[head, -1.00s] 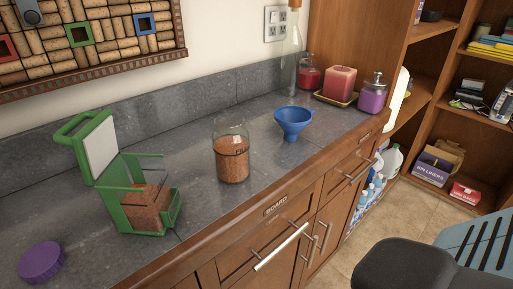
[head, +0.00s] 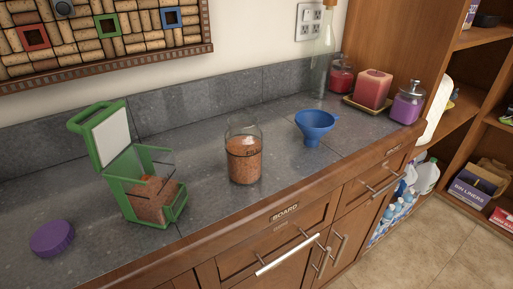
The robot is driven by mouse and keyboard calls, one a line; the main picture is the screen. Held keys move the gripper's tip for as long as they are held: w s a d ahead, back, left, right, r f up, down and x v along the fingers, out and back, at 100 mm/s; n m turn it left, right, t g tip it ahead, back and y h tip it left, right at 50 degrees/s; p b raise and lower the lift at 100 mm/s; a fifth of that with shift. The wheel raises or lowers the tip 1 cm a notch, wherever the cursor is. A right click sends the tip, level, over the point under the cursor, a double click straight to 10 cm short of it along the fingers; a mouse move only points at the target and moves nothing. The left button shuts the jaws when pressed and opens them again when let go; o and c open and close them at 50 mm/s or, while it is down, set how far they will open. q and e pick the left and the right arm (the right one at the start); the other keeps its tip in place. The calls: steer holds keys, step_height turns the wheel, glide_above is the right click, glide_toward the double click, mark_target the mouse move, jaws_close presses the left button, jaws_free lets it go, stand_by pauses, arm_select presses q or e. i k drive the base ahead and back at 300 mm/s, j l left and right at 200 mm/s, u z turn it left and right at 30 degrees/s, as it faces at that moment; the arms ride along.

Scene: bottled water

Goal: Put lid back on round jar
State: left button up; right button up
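The round glass jar (head: 244,160) stands upright and open on the grey counter, filled most of the way with orange-brown grains. A purple round lid (head: 52,238) lies on the counter at the far left, near the front edge and well apart from the round jar. Neither of my grippers shows in the head view.
A green-framed container (head: 143,190) with its lid raised stands between the purple lid and the round jar, with grains inside. A blue funnel (head: 315,125) stands right of the jar. A glass bottle (head: 324,62), a red candle (head: 373,89) and a purple jar (head: 407,104) stand further right.

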mark_target(244, 137)
steer(key=i+l, duration=0.1)
steer(key=l, duration=0.25)
steer(key=i+l, duration=0.1)
steer(key=l, duration=0.25)
steer(key=i+l, duration=0.1)
steer(key=l, duration=0.25)
steer(key=i+l, duration=0.1)
steer(key=l, duration=0.25)
steer(key=u, duration=1.65)
